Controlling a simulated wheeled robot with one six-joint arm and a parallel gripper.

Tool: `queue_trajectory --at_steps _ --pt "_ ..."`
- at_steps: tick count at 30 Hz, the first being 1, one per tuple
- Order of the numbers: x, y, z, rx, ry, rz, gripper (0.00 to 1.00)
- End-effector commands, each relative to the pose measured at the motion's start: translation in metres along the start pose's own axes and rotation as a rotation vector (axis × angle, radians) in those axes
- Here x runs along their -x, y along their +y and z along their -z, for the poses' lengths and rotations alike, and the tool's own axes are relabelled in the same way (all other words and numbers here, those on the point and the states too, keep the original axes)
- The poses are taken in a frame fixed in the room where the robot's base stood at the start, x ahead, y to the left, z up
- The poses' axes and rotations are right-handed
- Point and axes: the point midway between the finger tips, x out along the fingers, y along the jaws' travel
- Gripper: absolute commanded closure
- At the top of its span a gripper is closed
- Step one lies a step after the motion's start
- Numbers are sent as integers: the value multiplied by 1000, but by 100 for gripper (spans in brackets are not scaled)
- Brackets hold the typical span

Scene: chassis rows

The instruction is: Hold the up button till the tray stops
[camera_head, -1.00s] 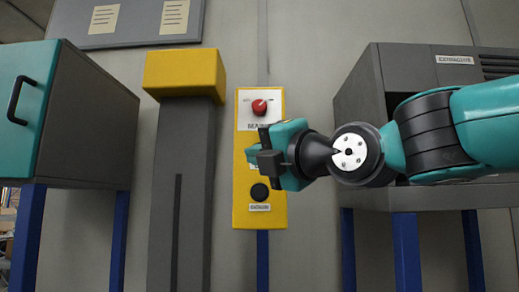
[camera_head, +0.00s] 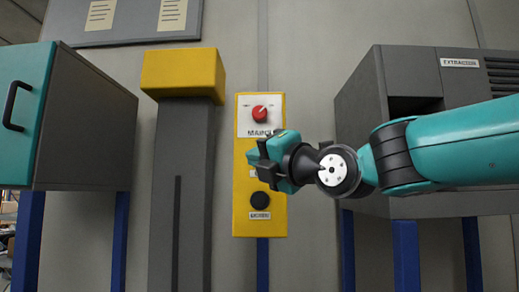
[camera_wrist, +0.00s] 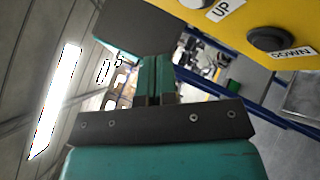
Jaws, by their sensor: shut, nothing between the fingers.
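The yellow control panel (camera_head: 240,215) hangs on the wall, with a red knob (camera_head: 260,114) at its top and a round black button (camera_head: 260,200) low on it. In the wrist view that button (camera_wrist: 268,39) is beside a DOWN label, and an UP label (camera_wrist: 223,8) is at the top edge. I cannot make out a tray.
A grey column with a yellow top (camera_head: 185,72) stands close left of the panel. A teal-doored cabinet (camera_head: 85,120) is at the far left. A grey extractor housing (camera_head: 410,62) is at the right, behind my arm. Blue legs stand below.

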Motion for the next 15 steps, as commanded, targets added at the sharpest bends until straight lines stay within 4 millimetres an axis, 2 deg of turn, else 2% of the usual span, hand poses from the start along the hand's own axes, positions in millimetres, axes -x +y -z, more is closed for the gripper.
queue_trajectory --at_steps 1,6,15 --pt "-6 -1 -6 -1 0 4 100" --pt "-17 -13 -12 -1 0 0 100" --pt "-24 -18 -18 -1 0 -1 100"
